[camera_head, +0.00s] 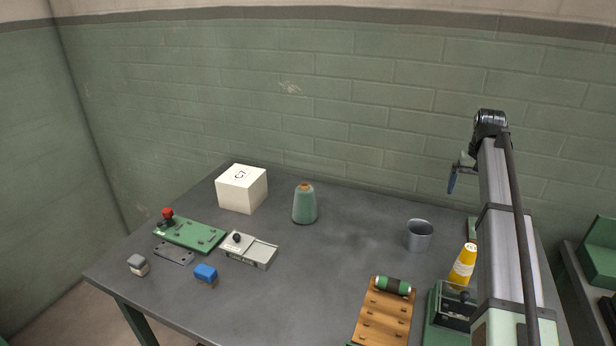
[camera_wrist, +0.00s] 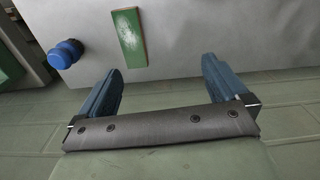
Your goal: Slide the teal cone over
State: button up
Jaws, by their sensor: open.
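The teal cone (camera_head: 304,205), with a brown tip, stands upright on the grey table towards the back, just right of a white box. My gripper (camera_head: 453,181) is up in the air at the right, above the table's back right part and well apart from the cone. In the wrist view my gripper (camera_wrist: 160,78) shows two blue fingers spread wide with nothing between them. The cone is not in the wrist view.
The white box (camera_head: 241,189) stands left of the cone. A grey tray (camera_head: 249,250) and green board (camera_head: 190,234) lie front left. A metal cup (camera_head: 419,235), yellow cone (camera_head: 463,266) and wooden rack (camera_head: 384,316) are at the right. The table (camera_head: 345,247) between cone and cup is clear.

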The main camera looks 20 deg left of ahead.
jog(key=s+a+r+n, duration=0.1)
jog(key=s+a+n, duration=0.15)
jog(key=a, duration=0.85)
jog(key=s+a+r+n, duration=0.1)
jog(key=s+a, duration=0.2)
jog(key=a, duration=0.9)
notch_tip(320, 180, up, 3)
jog(key=n+t+y, duration=0.2)
jog(key=n, duration=0.3)
send_over(305, 199)
jog(key=d, duration=0.1)
jog(key=shift+d, duration=0.15)
jog(key=shift+f, duration=0.1)
jog(key=x, duration=1.3)
jog(key=shift+w+f, duration=0.2)
jog(key=shift+w, duration=0.05)
jog(key=shift+c, duration=0.3)
